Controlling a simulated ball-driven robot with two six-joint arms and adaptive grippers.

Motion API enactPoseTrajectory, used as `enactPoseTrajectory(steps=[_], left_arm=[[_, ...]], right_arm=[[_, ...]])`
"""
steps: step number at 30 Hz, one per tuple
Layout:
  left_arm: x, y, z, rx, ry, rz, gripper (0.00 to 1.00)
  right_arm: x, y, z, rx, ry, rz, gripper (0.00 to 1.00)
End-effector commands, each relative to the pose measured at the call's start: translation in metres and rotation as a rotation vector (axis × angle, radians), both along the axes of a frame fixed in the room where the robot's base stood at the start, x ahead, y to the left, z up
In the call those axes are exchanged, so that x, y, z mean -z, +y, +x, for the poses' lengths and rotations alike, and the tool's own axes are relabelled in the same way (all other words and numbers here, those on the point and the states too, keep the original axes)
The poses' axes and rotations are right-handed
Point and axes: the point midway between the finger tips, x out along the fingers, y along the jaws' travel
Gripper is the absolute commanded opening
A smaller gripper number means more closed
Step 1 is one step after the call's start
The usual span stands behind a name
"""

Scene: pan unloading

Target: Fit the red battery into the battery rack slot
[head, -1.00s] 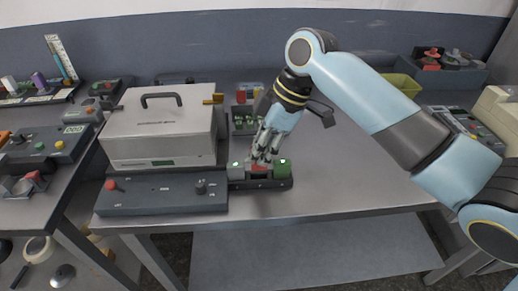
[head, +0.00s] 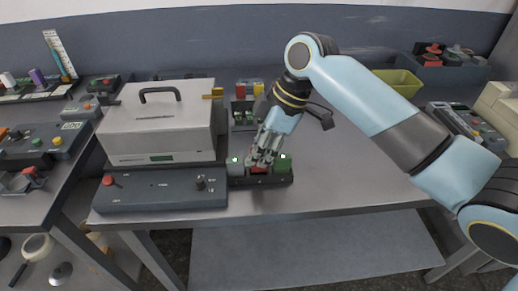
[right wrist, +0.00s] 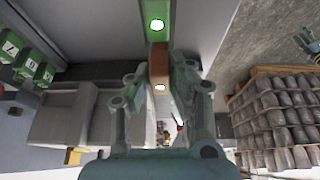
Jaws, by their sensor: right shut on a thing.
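The dark battery rack (head: 262,181) lies near the table's front edge in the head view. A green battery (head: 284,164) is at its right end and a grey one (head: 236,166) at its left end. The red battery (head: 258,169) is between them, low at the middle of the rack. My right gripper (head: 262,160) is shut on it from above. The right wrist view shows the red battery (right wrist: 159,62) at the fingertips, in line with the green battery (right wrist: 157,24). The fingers hide its depth in the slot. My left gripper is not in view.
A large grey case (head: 160,125) and a control panel (head: 160,192) stand close left of the rack. A holder with red and yellow pieces (head: 245,112) is behind it. A yellow-green bin (head: 400,82) stands at the back right. The table right of the rack is clear.

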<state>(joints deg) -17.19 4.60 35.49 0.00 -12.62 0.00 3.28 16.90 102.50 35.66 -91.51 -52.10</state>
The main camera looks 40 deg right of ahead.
Motion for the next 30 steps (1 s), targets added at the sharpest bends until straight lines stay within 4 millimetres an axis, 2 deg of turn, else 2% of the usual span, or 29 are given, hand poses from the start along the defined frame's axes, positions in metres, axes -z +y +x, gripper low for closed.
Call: enactPoseTrajectory(steps=[30], left_arm=[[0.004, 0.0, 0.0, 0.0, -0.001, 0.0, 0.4]], right_arm=[[0.015, 0.0, 0.0, 0.0, 0.001, 0.0, 0.0]])
